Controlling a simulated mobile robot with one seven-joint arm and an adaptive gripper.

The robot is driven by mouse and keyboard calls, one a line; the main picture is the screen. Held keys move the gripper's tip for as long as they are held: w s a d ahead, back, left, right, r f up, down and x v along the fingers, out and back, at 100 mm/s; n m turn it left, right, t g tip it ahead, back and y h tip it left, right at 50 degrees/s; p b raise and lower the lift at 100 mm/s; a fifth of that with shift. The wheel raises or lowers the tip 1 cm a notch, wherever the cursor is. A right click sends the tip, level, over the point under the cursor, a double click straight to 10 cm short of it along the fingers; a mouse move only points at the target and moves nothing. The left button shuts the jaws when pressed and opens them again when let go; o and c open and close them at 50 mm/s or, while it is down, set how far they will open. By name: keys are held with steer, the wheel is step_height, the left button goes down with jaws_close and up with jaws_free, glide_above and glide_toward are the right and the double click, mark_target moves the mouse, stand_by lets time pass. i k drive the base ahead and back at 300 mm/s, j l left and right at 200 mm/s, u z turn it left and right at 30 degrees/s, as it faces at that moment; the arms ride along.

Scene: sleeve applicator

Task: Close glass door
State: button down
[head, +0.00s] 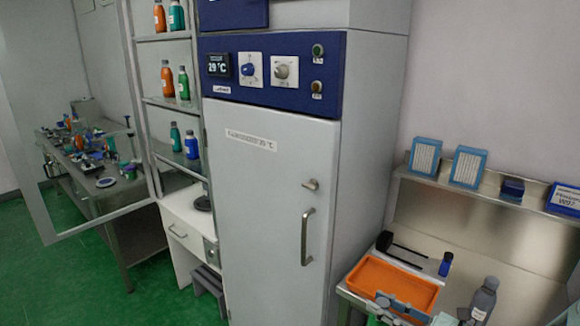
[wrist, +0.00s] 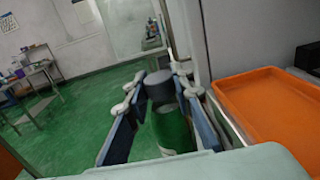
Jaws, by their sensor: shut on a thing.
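The glass door (head: 100,215) stands swung open at the left in the head view, its pale frame around a clear pane. It hangs beside the open shelf cabinet (head: 165,103). My gripper (head: 400,306) is low at the right in the head view, by the orange tray and far from the door. In the wrist view my gripper (wrist: 160,125) has its two blue fingers on either side of a green bottle (wrist: 172,130) with a grey cap, and is shut on it. The bottle is not clearly seen in the head view.
A tall grey incubator (head: 268,210) stands between the glass door and my gripper. An orange tray (head: 390,283) and a grey bottle (head: 484,298) are at the right. A cluttered bench (head: 85,185) shows through the pane. Green floor (head: 150,290) is clear at the left.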

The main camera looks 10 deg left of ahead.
mark_target(10, 135)
steer(key=i+j, duration=0.15)
steer(key=j, duration=0.5)
steer(key=i+j, duration=0.2)
steer(key=j, duration=0.45)
steer(key=i+j, duration=0.15)
steer(key=j, duration=0.5)
steer(key=i+j, duration=0.15)
steer(key=j, duration=0.5)
steer(key=i+j, duration=0.2)
steer(key=j, duration=0.45)
steer(key=i+j, duration=0.15)
steer(key=j, duration=0.5)
steer(key=i+j, duration=0.15)
steer(key=j, duration=0.5)
steer(key=i+j+z, duration=0.1)
steer(key=j, duration=0.55)
steer(key=i, duration=0.05)
